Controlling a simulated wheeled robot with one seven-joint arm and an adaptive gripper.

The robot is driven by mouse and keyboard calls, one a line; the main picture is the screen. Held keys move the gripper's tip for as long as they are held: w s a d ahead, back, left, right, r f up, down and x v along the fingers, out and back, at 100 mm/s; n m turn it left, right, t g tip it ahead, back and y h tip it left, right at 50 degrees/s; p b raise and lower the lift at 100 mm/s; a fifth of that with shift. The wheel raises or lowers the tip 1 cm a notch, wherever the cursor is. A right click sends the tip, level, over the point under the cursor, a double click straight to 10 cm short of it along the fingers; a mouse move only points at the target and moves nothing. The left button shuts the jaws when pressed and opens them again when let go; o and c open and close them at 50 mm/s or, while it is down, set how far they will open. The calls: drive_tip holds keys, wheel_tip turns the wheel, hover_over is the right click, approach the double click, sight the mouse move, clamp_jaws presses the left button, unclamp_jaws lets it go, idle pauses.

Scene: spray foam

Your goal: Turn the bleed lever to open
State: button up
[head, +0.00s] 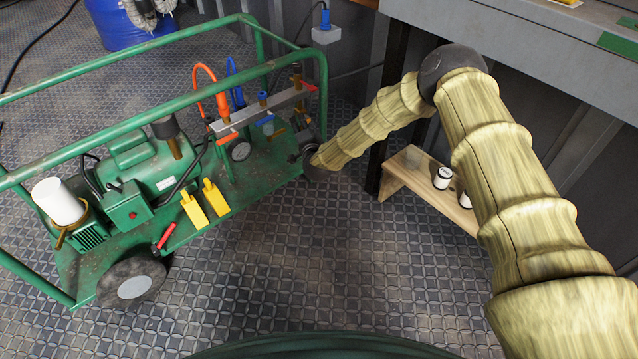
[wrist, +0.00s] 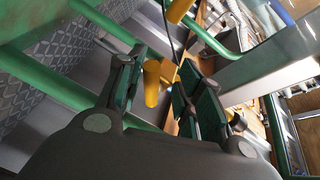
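My gripper (wrist: 160,88) is open, with its two dark, green-padded fingers apart. A yellow lever-like part (wrist: 151,84) shows between the fingers, closer to the left one; I cannot tell whether it touches. I cannot tell for certain that it is the bleed lever. In the head view, my sleeved arm reaches the right end of the green cart (head: 160,125), by the grey manifold bar (head: 270,108) with brass fittings and small coloured handles. My gripper (head: 298,155) is small and dark there, partly hidden by the sleeve.
A red lever (head: 166,236) and two yellow tags (head: 193,211) sit on the cart's near edge. Green rails frame the cart. A wooden stool (head: 415,190) with white containers stands right of it, below a grey bench (head: 530,35). The patterned floor in front is clear.

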drive_tip(key=shift+r+m+g+b, duration=0.4)
drive_tip(key=shift+m+g, duration=0.2)
drive_tip(key=shift+m, duration=0.4)
drive_tip(key=shift+s+r, duration=0.2)
drive_tip(key=shift+r, duration=0.05)
drive_tip(key=s+d+r+n+g+p, duration=0.1)
drive_tip(key=s+d+n+g+p, duration=0.1)
drive_tip(key=s+p, duration=0.8)
drive_tip(key=s+d+r+n+g+p, duration=0.2)
drive_tip(key=s+p, duration=0.8)
drive_tip(key=s, duration=0.9)
drive_tip(key=shift+s+n+g+y, duration=0.2)
drive_tip(key=shift+n+g+y, duration=0.2)
drive_tip(key=shift+n+g, duration=0.55)
drive_tip(key=shift+d+f, duration=0.1)
